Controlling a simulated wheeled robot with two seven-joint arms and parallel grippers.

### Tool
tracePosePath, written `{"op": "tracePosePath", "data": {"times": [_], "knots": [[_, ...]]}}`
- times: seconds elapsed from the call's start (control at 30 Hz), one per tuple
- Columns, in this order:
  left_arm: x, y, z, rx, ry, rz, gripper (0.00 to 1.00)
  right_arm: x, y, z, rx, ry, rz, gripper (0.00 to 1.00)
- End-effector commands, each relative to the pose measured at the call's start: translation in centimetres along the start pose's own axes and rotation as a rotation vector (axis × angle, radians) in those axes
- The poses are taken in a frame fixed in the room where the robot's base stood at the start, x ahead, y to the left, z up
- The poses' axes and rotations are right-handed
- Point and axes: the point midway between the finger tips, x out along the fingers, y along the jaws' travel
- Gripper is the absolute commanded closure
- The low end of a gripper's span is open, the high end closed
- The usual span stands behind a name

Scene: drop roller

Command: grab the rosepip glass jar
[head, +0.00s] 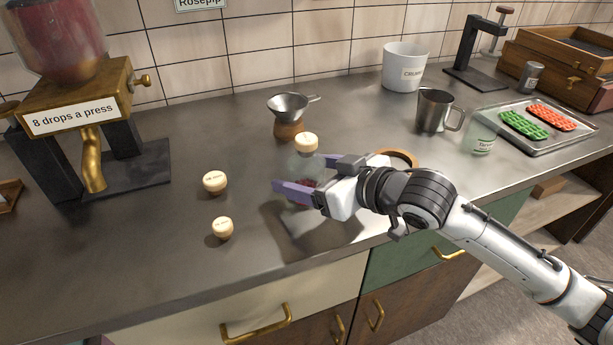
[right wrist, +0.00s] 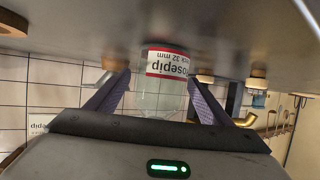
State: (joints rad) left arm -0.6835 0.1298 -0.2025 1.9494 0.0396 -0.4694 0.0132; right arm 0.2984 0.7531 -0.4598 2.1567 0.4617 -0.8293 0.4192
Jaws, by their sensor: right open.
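The rosepip glass jar (head: 303,166) stands on the steel counter, clear with a round cork-coloured lid; red shows low in it. My right gripper (head: 306,180) is open, with one purple finger on the near side of the jar and one on the far side. In the right wrist view, which is upside down, the jar (right wrist: 160,92) shows its red and white "Rosepip" label between the two fingers of the right gripper (right wrist: 158,78). The fingers hide part of the jar in the head view. I cannot tell whether they touch it. My left gripper is not in view.
Two round wooden knobs (head: 215,182) lie to the left. A funnel (head: 290,105) on a wooden stand is behind the jar. A dispenser (head: 80,110) stands at the left. A metal jug (head: 434,110), another glass jar (head: 482,135) and a tray (head: 548,145) are at the right.

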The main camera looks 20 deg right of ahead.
Motion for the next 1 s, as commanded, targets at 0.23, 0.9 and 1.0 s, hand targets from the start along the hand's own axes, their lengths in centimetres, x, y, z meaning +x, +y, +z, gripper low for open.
{"op": "tracePosePath", "data": {"times": [0.23, 0.9, 1.0], "knots": [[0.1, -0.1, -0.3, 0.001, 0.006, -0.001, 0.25, 0.0, 0.0, 0.0, 0.0, 0.0, 0.0, 0.33], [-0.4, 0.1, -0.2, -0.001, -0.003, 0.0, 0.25, -0.9, 0.1, -2.4, -0.003, 0.009, 0.001, 0.77], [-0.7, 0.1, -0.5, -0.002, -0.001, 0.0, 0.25, -1.7, 0.1, -4.4, -0.003, 0.01, 0.001, 0.77]]}}
